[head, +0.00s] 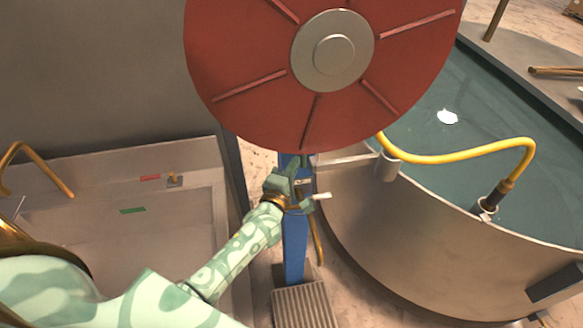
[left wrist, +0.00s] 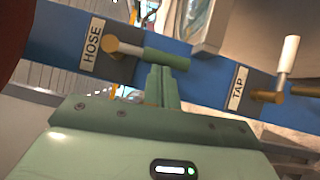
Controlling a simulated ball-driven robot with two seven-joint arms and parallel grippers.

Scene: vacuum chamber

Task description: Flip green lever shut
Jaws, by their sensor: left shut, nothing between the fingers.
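The green lever (left wrist: 167,59) sits on a brass valve (left wrist: 115,46) beside the HOSE label (left wrist: 92,44) on a blue post (left wrist: 205,66). In the left wrist view it lies nearly along the post, pointing right. My left gripper (left wrist: 163,75) is shut and empty, with its fingertips right at the lever's underside; I cannot tell whether they touch. In the head view my left gripper (head: 291,165) is at the blue post (head: 294,250), below the red disc, and the green lever cannot be made out clearly. My right gripper is not in view.
A white lever (left wrist: 288,56) by the TAP label (left wrist: 238,86) stands to the right. A large red disc (head: 240,75) hangs above the gripper. A round water tank (head: 400,235) with a yellow hose (head: 455,157) is at right. A grey basin (head: 190,160) is at left.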

